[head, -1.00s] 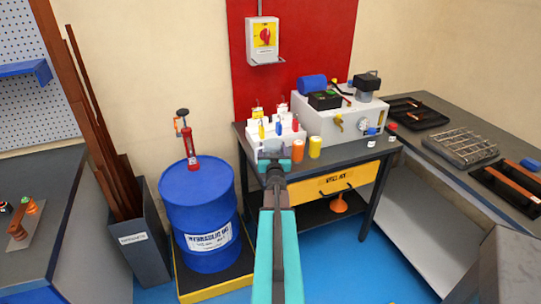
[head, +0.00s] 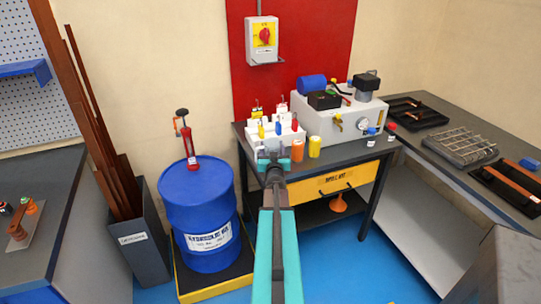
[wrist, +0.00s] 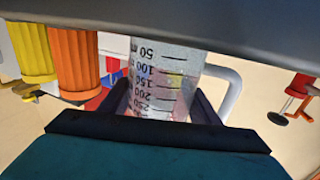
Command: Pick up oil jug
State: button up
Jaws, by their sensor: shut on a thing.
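The oil jug (wrist: 165,75) is a clear, graduated vessel with printed volume marks and a pale handle at its right in the wrist view. It stands between the two dark fingers of my gripper (wrist: 163,105), which is shut on it. In the head view my gripper (head: 271,158) is at the front left edge of the dark bench, and I cannot make out the jug clearly there. The upper part of the wrist view is covered by a grey shape, so part of the jug is hidden.
An orange cylinder (head: 297,151) and a yellow cylinder (head: 315,147) stand close to the right of my gripper. A white rack (head: 281,138) with coloured bottles and a grey pump unit (head: 340,122) are behind. A blue drum (head: 200,215) with a red hand pump stands left.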

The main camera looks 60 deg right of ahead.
aim_at(279, 151)
jog(key=shift+r+b, duration=0.3)
jog(key=shift+r, duration=0.85)
jog(key=s+a, duration=0.2)
jog(key=s+a+r+p, duration=0.1)
jog(key=s+a, duration=0.1)
jog(key=s, duration=0.1)
jog(key=s+a+r, duration=0.1)
jog(key=s+a, duration=0.1)
jog(key=shift+s+a+r+p, duration=0.25)
jog(key=shift+s+a+p, duration=0.05)
jog(key=shift+s+a, duration=0.1)
jog(key=p+v, duration=0.1)
jog(key=p, duration=0.3)
jog(key=p+v, duration=0.2)
jog(key=p, duration=0.2)
jog(key=s+p+v, duration=0.1)
jog(key=p+v, duration=0.1)
jog(key=p, duration=0.2)
jog(key=shift+d+r, duration=0.1)
jog(key=shift+d, duration=0.15)
jog(key=shift+s, duration=0.1)
